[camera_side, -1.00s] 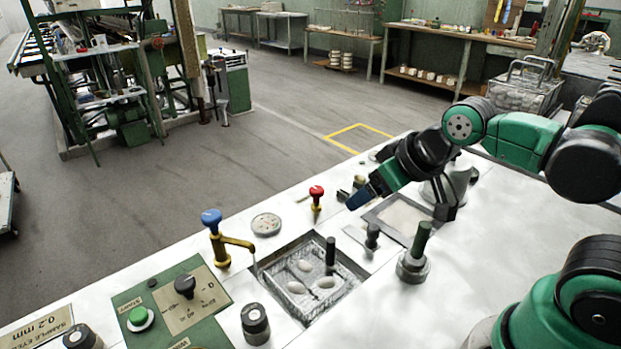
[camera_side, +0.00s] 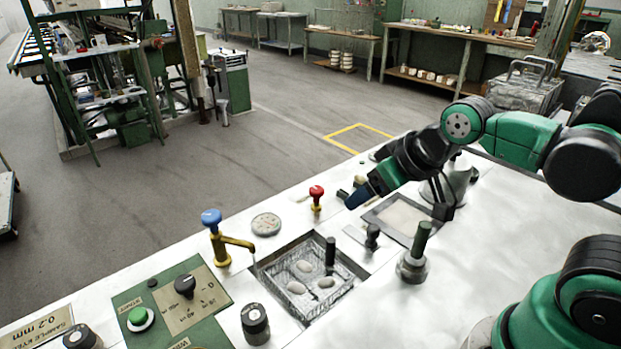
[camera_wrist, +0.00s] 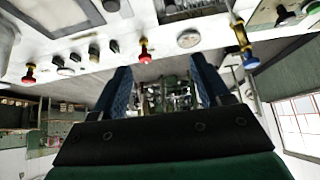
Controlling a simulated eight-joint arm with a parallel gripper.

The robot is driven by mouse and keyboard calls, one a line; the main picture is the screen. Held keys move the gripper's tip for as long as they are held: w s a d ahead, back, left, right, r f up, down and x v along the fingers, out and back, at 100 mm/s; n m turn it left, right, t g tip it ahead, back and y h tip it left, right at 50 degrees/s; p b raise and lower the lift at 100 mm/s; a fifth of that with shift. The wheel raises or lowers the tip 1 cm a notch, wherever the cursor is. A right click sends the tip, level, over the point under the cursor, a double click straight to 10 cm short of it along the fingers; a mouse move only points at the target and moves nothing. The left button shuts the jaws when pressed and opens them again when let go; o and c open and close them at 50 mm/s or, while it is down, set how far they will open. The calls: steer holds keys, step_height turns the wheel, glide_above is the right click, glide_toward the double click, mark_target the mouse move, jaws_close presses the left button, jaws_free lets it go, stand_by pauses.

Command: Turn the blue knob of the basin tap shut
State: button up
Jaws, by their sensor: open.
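The basin tap is brass with a blue knob (camera_side: 211,217) on top, and its spout (camera_side: 238,243) points over the basin (camera_side: 310,275). In the wrist view the blue knob (camera_wrist: 250,62) shows at the upper right, in an upside-down picture. My gripper (camera_side: 352,197) is to the right of the tap, beyond the red-knobbed valve, and well apart from the blue knob. In the wrist view its two blue fingers (camera_wrist: 163,92) stand apart with nothing between them.
A red-knobbed valve (camera_side: 316,192) stands between my gripper and the tap. A dark-handled post (camera_side: 415,255) stands right of the basin. A green control panel (camera_side: 172,304) is at the lower left.

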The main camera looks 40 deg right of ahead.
mark_target(212, 222)
steer(key=w+a+f+m+y, duration=0.3)
steer(key=w+a+m+y, duration=0.5)
steer(key=m, duration=0.3)
steer(key=w+a+f+m+y, duration=0.3)
steer(key=w+a+m+y, duration=0.5)
steer(key=w+a+m, duration=0.1)
steer(key=shift+w+a+m+g+y, duration=0.15)
steer(key=shift+a+m+g+y, duration=0.25)
steer(key=shift+a+m, duration=0.55)
